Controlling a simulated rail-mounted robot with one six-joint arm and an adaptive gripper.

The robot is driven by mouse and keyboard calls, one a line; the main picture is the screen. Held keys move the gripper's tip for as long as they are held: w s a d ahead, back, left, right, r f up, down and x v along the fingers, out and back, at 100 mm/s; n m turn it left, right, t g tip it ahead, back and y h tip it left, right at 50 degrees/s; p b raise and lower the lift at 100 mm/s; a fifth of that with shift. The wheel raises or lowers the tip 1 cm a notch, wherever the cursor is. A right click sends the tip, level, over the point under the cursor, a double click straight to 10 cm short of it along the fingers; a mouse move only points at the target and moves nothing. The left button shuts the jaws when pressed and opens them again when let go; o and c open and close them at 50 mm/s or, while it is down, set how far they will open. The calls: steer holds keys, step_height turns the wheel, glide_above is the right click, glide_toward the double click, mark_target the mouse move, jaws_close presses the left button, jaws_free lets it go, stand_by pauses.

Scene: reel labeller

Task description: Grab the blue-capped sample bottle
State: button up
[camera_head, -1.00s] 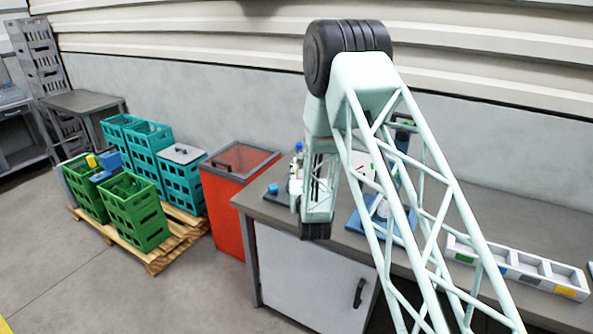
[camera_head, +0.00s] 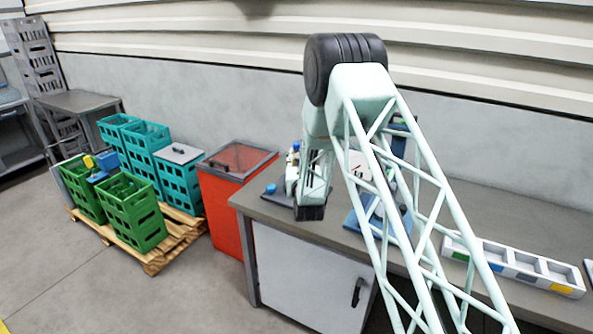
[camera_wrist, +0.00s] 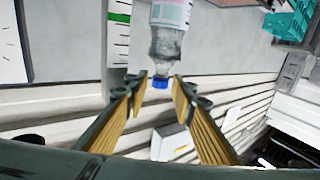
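The blue-capped sample bottle (camera_wrist: 167,35) is in the wrist view at the top middle. It is clear, with a pale label, and appears upside down in the picture. Its blue cap (camera_wrist: 160,82) lies between or just beyond my fingertips. My gripper (camera_wrist: 158,80) is open, with one finger on each side of the cap and visible gaps. I cannot tell the exact depth between cap and fingertips. In the head view my arm hides much of this area, and I cannot identify the bottle there for sure.
The grey bench (camera_head: 285,215) carries a small blue item (camera_head: 271,188), a blue-based device (camera_head: 352,222) and a white compartment tray (camera_head: 515,265). A red bin (camera_head: 222,205) stands left of the bench, and green crates (camera_head: 135,212) stand on a pallet (camera_head: 165,255).

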mark_target(297, 148)
steer(key=shift+w, duration=0.4)
steer(key=shift+w+a, duration=0.1)
steer(key=shift+w+a+r, duration=0.1)
steer(key=shift+w+a, duration=0.1)
steer(key=shift+w, duration=0.6)
steer(key=shift+w+a+f, duration=0.1)
steer(key=shift+w+a, duration=0.05)
steer(key=shift+w, duration=0.7)
steer(key=shift+w+a+r, duration=0.1)
steer(key=shift+w+a, duration=0.1)
steer(key=shift+w, duration=0.6)
steer(key=shift+r, duration=0.1)
jaws_close()
